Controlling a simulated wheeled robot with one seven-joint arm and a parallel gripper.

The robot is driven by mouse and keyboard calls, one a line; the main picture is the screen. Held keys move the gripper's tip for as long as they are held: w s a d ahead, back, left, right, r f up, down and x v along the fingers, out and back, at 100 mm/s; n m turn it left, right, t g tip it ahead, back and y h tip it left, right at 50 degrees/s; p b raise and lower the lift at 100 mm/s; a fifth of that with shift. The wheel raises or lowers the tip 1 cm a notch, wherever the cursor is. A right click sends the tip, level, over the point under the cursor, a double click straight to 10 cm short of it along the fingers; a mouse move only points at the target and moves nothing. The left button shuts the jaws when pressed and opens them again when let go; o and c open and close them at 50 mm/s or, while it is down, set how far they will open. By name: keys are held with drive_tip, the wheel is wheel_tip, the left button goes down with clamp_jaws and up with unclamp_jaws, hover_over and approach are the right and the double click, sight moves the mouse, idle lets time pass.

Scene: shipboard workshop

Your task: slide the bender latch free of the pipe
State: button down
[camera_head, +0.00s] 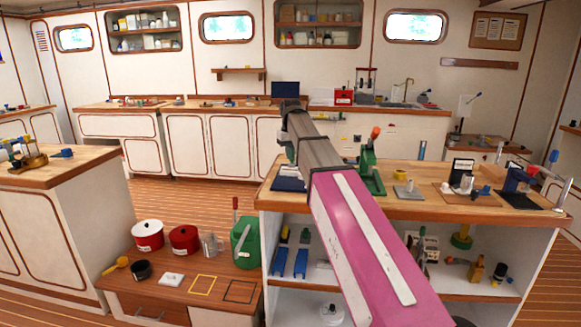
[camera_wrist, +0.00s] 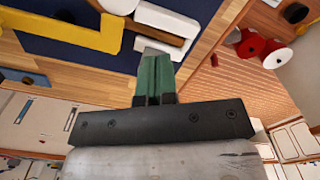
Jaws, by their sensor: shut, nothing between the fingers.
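My gripper (camera_wrist: 155,60) shows in the wrist view with its green fingers together and nothing between them. The fingertips look close to the white piece; contact is unclear. In the head view a dark blue plate (camera_head: 289,184) shows left of my arm, which hides my fingers and the rest.
A green stand with an orange knob (camera_head: 375,133) is right of my arm on the workbench (camera_head: 430,210). Small parts and trays sit farther right. Red pots (camera_head: 184,240) and a green can (camera_head: 244,243) stand on the low bench at left. Floor is clear behind.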

wheel_tip(320, 180, up, 4)
drive_tip(key=shift+r, duration=0.25)
idle(0.4)
